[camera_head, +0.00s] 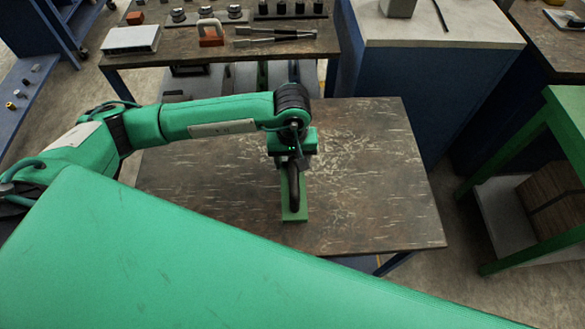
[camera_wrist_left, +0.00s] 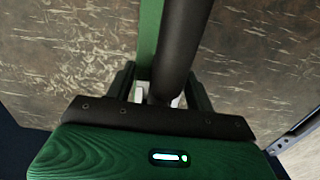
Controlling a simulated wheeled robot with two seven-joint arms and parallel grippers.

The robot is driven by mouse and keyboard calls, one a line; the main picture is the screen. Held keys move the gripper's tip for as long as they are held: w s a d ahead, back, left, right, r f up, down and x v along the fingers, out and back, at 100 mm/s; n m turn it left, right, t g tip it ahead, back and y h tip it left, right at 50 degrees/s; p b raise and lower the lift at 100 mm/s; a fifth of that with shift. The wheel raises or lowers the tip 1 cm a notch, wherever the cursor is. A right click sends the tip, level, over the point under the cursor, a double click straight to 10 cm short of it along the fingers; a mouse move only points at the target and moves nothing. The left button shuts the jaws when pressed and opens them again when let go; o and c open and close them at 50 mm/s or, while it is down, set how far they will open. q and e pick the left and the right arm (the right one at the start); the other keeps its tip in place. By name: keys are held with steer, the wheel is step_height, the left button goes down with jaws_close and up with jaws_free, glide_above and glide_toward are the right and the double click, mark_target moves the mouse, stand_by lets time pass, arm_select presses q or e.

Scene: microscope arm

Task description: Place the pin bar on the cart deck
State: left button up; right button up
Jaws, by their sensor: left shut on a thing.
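The pin bar (camera_head: 294,212) looks like a narrow green bar with a thick dark curved handle on top. My left gripper (camera_head: 293,158) points down over its far part and is shut on it. In the left wrist view the dark handle and green strip of the pin bar (camera_wrist_left: 150,25) run between the fingers of my left gripper (camera_wrist_left: 163,88). A worn brown deck (camera_head: 375,190) lies under the bar; I cannot tell whether it is the cart deck, or whether the bar touches it. My right gripper is not in view.
The deck is bare around the bar, with most room on the right. A back bench (camera_head: 225,45) holds a red block with a pale handle, metal rods and dark cylinders. A blue cabinet (camera_head: 445,35) with a pale top stands behind right. A green frame (camera_head: 525,140) stands at the right.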

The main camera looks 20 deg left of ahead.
arm_select(q)
step_height(320, 180, down, 6)
steer(key=shift+r+p, duration=0.1)
steer(key=shift+p, duration=0.55)
steer(key=shift+f, duration=0.2)
steer(key=o, duration=1.1)
steer(key=shift+f, duration=0.2)
steer(key=o, duration=0.5)
steer(key=shift+r, duration=0.1)
steer(key=shift+c, duration=0.2)
